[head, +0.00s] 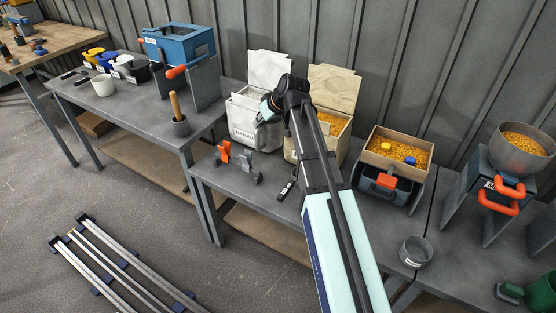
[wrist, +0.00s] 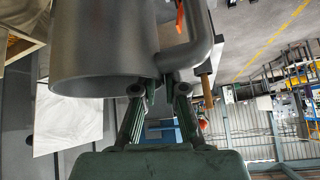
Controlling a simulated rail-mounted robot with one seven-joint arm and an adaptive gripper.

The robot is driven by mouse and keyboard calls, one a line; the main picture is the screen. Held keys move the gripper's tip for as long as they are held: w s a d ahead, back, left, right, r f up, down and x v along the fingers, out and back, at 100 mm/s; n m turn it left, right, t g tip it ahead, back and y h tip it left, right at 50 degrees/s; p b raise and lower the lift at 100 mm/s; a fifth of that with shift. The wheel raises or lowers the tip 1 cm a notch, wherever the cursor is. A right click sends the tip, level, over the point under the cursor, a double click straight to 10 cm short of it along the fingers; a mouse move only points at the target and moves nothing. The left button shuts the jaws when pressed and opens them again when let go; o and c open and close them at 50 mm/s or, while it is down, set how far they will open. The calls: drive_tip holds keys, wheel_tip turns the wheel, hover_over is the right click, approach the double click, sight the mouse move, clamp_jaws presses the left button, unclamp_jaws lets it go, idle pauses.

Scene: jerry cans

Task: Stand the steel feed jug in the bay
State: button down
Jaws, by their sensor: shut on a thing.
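The steel feed jug (wrist: 100,50) is a plain grey cylinder with a thick tubular handle (wrist: 203,45), large at the top of the wrist view. My gripper (wrist: 159,88) is shut on the jug at its handle, with the fingertips close against the jug wall. In the head view my gripper (head: 268,107) is above the table in front of the white open-lidded bin (head: 241,122); the jug there is mostly hidden or blends with the bin. I cannot tell for sure which place is the bay.
An orange bracket (head: 223,152) and a grey bracket (head: 246,168) stand on the table before the bins. A second bin (head: 338,145) with yellow grain is behind my arm. A wooden tray of grain (head: 396,150), a grey cup (head: 416,251) and a hopper (head: 522,146) stand right.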

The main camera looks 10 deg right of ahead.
wheel_tip(320, 180, down, 16)
drive_tip(key=shift+f+p, duration=0.2)
drive_tip(key=shift+p, duration=0.25)
drive_tip(key=c, duration=1.6)
unclamp_jaws()
drive_tip(key=o, duration=0.4)
drive_tip(key=v, duration=1.2)
drive_tip(key=shift+b, duration=0.4)
drive_tip(key=shift+c, duration=0.5)
